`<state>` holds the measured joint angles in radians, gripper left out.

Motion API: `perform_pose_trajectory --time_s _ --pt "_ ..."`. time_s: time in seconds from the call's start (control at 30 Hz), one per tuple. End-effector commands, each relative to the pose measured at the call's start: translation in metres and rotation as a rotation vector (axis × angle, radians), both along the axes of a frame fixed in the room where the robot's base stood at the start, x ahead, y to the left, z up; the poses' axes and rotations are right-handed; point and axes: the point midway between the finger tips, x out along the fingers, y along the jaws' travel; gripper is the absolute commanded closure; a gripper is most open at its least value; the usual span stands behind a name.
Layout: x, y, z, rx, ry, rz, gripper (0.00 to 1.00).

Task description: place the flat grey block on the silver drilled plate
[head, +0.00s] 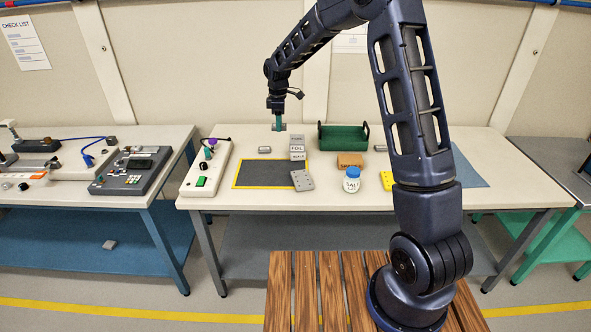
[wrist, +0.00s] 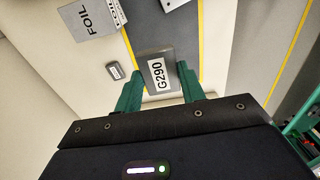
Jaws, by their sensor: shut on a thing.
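My gripper (head: 278,124) is over the rear of the white table, behind the dark mat. In the wrist view its green fingers (wrist: 160,92) are shut on a flat grey block (wrist: 155,62) with a white label reading G290. In the head view the block (head: 278,128) is small between the fingertips, and its exact height above the table is hard to tell. The silver drilled plate (head: 302,180) lies at the right edge of the mat, with nothing on it. Only its edge shows at the top of the wrist view (wrist: 172,3).
Grey labelled boxes, one reading FOIL (head: 297,151), stand behind the plate. A blue-lidded salt jar (head: 351,180), a brown box (head: 349,160) and a green crate (head: 342,137) are to its right. A small grey piece (head: 264,150) lies behind the yellow-edged mat (head: 262,175), which is bare.

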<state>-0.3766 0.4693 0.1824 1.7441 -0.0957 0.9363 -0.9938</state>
Motion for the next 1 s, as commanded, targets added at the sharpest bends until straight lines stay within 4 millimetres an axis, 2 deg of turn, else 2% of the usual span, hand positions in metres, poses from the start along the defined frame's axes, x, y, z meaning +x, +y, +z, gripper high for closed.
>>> perform_pose_trajectory --time_s 0.03,0.1,0.3,0.53,0.67,1.0 --pt "-0.009 -0.016 0.004 0.000 -0.001 -0.006 0.85" --pt "-0.022 -0.033 0.006 0.000 0.000 -0.010 0.85" --pt "-0.054 -0.072 0.010 -0.002 -0.001 -0.017 0.85" --pt "-0.071 -0.090 0.007 -0.005 -0.001 -0.019 0.85" --pt "-0.073 -0.091 -0.012 -0.006 0.002 -0.019 0.85" --pt "-0.073 -0.091 -0.086 -0.007 0.002 -0.018 0.85"
